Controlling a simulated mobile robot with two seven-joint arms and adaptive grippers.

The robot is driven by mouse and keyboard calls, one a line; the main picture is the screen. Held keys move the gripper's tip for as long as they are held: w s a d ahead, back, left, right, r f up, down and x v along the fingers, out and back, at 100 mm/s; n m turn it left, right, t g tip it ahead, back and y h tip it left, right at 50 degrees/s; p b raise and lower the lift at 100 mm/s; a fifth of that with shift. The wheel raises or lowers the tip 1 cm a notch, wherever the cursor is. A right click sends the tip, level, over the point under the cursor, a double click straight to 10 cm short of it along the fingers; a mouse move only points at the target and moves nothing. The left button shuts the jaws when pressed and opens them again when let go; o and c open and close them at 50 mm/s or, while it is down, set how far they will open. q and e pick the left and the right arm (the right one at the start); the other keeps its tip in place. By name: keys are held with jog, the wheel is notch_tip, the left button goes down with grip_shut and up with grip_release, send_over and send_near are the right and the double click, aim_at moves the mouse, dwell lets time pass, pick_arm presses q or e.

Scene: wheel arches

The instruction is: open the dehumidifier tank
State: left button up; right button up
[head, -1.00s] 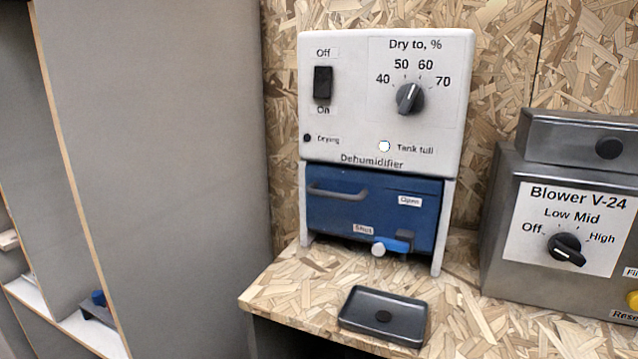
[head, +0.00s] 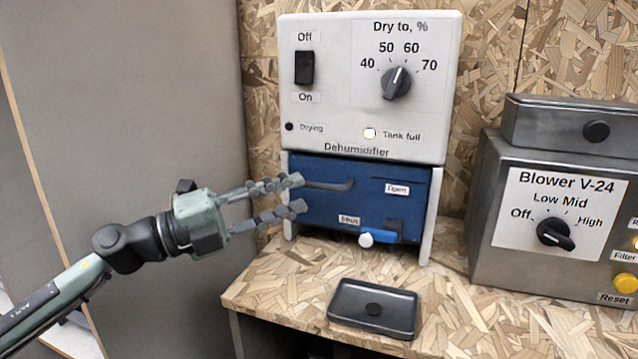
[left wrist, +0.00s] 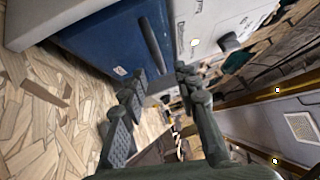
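The dehumidifier (head: 365,85) is a white box on a wooden shelf. Its blue tank (head: 350,195) fills the lower part, with a dark bar handle (head: 335,186) at upper left and a blue latch lever (head: 382,236) with a white knob near the "Shut" label. The tank front looks closed. My left gripper (head: 298,192) is open in front of the tank's left side, its fingers near the handle's left end; contact cannot be told. In the left wrist view the handle (left wrist: 153,50) lies just ahead of the open fingers (left wrist: 160,78). My right gripper is not in view.
A black tray (head: 372,308) lies on the shelf (head: 275,290) in front of the dehumidifier. The grey Blower V-24 (head: 560,205) stands to the right. A grey panel (head: 130,90) rises on the left. The white "Tank full" lamp (head: 369,133) looks bright.

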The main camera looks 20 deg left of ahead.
aim_at(315, 188)
pick_arm(q)
jog(key=p+x, duration=0.1)
jog(key=x, duration=0.3)
jog(key=shift+w+d+r+p, duration=0.2)
jog(key=shift+w+d+p, duration=0.05)
jog(key=shift+p, duration=0.05)
jog(key=shift+w+d+f, duration=0.1)
jog(key=shift+w+d, duration=0.25)
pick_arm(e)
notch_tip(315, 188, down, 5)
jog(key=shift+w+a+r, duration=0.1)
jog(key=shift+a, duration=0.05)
pick_arm(q)
grip_shut()
